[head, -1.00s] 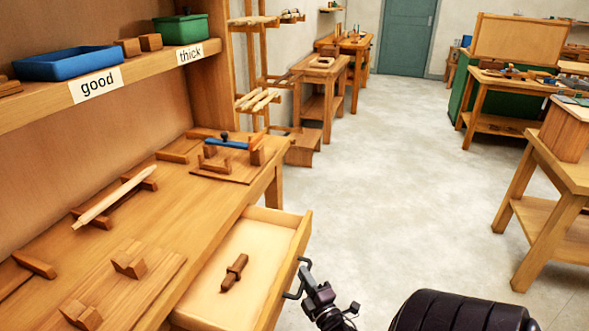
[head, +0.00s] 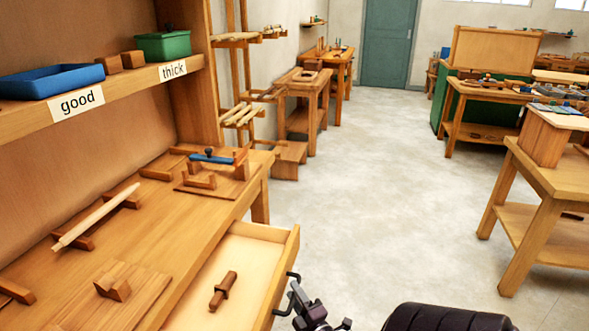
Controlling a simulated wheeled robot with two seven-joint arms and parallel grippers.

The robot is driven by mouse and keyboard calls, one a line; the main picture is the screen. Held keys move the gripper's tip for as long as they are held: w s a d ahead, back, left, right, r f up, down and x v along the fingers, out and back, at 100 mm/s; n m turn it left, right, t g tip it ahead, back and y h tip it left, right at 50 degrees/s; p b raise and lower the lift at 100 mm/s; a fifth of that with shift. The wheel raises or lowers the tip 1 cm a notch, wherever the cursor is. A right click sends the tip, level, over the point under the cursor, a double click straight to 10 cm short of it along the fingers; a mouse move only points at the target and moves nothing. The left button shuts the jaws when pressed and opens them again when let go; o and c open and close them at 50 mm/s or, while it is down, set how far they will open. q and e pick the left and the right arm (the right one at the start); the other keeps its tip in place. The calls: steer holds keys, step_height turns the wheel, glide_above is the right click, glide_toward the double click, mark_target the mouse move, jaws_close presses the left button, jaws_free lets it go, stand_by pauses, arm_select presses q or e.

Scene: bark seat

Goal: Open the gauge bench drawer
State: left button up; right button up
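The gauge bench (head: 150,245) stands at the left, and its drawer (head: 265,246) is pulled out well past the bench edge. A small dark wooden tool (head: 223,291) lies inside the drawer. A black bracket handle (head: 283,311) is on the drawer's outer front. My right gripper (head: 298,296) is at the handle, low in the view. I cannot tell whether its fingers close around the handle or only lie beside it. My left gripper is not in view.
On the bench top lie a pale rod (head: 97,216) on wooden rests and a blue-barred fixture (head: 213,158). A shelf above holds a blue tray (head: 50,82) and a green box (head: 163,46). Open floor (head: 370,190) lies right of the drawer, before another bench (head: 545,180).

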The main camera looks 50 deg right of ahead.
steer(key=v, duration=0.7)
steer(key=shift+f, duration=0.1)
